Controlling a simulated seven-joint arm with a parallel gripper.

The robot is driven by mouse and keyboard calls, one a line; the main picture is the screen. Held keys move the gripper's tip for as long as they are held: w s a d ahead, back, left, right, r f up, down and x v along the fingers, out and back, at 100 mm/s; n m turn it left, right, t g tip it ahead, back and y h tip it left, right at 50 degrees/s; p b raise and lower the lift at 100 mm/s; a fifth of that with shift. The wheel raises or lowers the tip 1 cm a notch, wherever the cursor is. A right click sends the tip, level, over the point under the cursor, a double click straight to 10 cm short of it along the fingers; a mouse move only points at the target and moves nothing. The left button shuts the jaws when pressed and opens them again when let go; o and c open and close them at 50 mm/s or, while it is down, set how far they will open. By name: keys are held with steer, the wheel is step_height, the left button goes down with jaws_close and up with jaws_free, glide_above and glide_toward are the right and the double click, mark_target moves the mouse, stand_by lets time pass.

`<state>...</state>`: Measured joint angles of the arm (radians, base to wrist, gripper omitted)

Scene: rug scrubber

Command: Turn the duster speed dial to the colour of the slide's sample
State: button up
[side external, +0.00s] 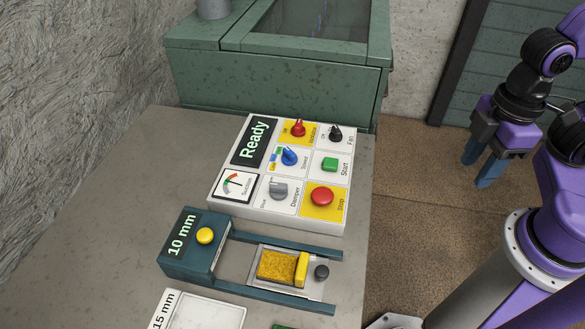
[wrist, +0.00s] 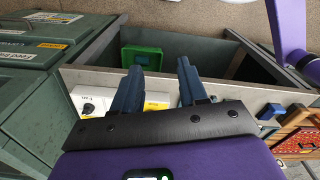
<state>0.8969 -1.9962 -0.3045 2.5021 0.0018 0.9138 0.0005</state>
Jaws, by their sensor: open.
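The blue speed dial (side external: 289,157) is in the middle of the white control panel (side external: 257,205) in the side external view. Small coloured marks lie at its left; which one it points to is too small to tell. The teal slide (side external: 190,268) is in front of the panel and shows "10 mm". Its tray holds a golden-yellow sample (side external: 277,266) beside a yellow bar. My gripper (side external: 480,168) is open and empty, at the right over the floor, well apart from the panel. In the wrist view my gripper (wrist: 159,68) has nothing between its fingers.
The panel also carries a red knob (side external: 298,129), a black fan knob (side external: 335,133), a grey damper knob (side external: 279,190), a green start button (side external: 330,165) and a red stop button (side external: 322,196). A green cabinet (side external: 280,85) stands behind. The bench is clear at left.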

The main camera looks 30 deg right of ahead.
step_height(320, 180, up, 5)
steer(key=m, duration=1.2)
glide_above(289, 150)
step_height(289, 150, down, 17)
steer(key=shift+s+f, duration=0.1)
steer(key=shift+f, duration=0.05)
jaws_close()
